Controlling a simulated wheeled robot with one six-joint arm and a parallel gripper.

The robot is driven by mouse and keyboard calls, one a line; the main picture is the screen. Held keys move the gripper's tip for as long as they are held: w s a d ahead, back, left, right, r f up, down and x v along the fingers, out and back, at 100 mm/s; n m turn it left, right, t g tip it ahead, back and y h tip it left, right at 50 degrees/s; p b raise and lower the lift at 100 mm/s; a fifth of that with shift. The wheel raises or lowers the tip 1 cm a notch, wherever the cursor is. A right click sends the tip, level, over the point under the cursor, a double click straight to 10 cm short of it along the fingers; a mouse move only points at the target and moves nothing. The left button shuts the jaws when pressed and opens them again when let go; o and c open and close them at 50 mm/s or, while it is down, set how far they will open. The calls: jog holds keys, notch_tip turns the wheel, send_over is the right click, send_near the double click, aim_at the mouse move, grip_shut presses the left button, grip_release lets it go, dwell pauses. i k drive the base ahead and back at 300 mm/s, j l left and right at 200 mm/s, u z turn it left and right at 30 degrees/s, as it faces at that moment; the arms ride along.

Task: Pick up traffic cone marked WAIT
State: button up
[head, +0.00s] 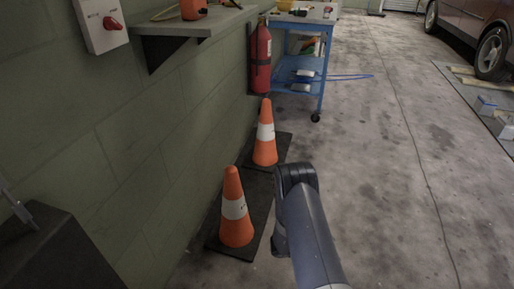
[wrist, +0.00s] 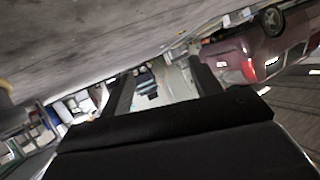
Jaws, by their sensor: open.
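Two orange traffic cones with white bands stand upright on dark mats along the green wall in the head view. The nearer cone (head: 236,228) is at the lower middle, left of my arm. The farther cone (head: 265,151) stands behind it, nearer the blue cart. No marking can be read on either, so I cannot tell which says WAIT. In the wrist view my gripper (wrist: 160,82) is open, with its two dark fingers apart and no cone between them. The wrist camera looks across the garage, and no cone is clear there. In the head view the gripper's fingers are hidden.
A fire extinguisher (head: 261,60) hangs on the wall beside a blue cart (head: 318,65). A shelf (head: 190,28) juts from the wall above the cones. A dark box (head: 60,255) is at the lower left. The concrete floor (head: 400,190) to the right is open. A red car (head: 470,22) is far right.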

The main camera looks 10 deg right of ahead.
aim_at(263, 156)
jog(key=i+l+u, duration=0.9)
jog(key=l, duration=0.3)
jog(key=i+l+u, duration=0.25)
jog(key=l+u, duration=0.2)
jog(key=l, duration=0.3)
jog(key=i+l+u, duration=0.1)
jog(key=l+u, duration=0.35)
jog(key=l, duration=0.35)
jog(key=l+u, duration=0.45)
jog(key=l, duration=0.45)
jog(key=k+l+u, duration=0.15)
jog(key=l+u, duration=0.3)
jog(key=l, duration=0.4)
